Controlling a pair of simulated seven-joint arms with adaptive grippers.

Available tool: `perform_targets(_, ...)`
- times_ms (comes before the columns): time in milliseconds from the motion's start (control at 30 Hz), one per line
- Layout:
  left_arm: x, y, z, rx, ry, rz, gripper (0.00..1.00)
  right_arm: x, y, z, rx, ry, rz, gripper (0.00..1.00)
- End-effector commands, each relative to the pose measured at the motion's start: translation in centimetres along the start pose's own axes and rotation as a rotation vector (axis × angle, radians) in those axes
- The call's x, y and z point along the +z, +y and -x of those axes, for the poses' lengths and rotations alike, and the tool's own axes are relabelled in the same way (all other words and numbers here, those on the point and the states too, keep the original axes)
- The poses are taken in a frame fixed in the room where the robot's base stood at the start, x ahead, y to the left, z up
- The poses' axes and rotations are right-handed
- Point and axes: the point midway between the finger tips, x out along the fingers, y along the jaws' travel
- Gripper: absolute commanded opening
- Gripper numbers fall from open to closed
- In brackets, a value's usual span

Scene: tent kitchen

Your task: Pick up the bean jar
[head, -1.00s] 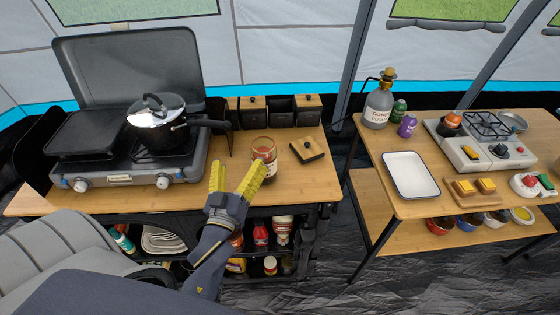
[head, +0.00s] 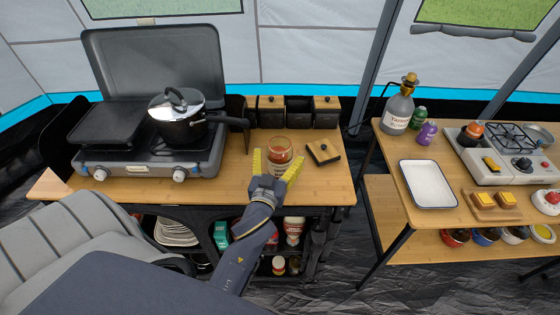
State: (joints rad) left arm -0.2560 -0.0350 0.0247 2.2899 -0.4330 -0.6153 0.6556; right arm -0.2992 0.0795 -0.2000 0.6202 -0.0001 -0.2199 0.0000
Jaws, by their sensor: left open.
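The bean jar (head: 280,149) is a glass jar with red-brown contents. It stands on the wooden counter right of the stove. My left gripper (head: 277,166) has its yellow fingers spread open, one on each side of the jar's lower part as seen from above. I cannot tell whether the fingers touch the glass. The gripper's palm hides the jar's base. My right gripper is not in view.
A stove with a pot (head: 178,125) is to the left. A second table with a white tray (head: 428,184) is to the right.

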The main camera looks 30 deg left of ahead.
Motion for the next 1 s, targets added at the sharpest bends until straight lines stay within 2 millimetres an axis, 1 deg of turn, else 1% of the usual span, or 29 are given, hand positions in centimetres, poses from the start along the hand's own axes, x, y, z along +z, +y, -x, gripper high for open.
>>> perform_targets(33, -0.07, 0.0, -0.52, 0.001, 0.002, -0.001, 0.91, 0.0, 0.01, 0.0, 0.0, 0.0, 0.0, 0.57)
perform_targets(167, 0.02, -0.02, -1.22, 0.0, -0.001, 0.001, 0.91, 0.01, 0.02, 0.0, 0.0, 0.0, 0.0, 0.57)
perform_targets(467, 0.01, -0.02, -1.36, 0.0, -0.001, 0.001, 0.91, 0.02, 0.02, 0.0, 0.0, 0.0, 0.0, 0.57)
perform_targets(1000, 0.0, -0.03, -1.34, 0.0, 0.0, 0.001, 0.28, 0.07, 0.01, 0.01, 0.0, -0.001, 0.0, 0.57)
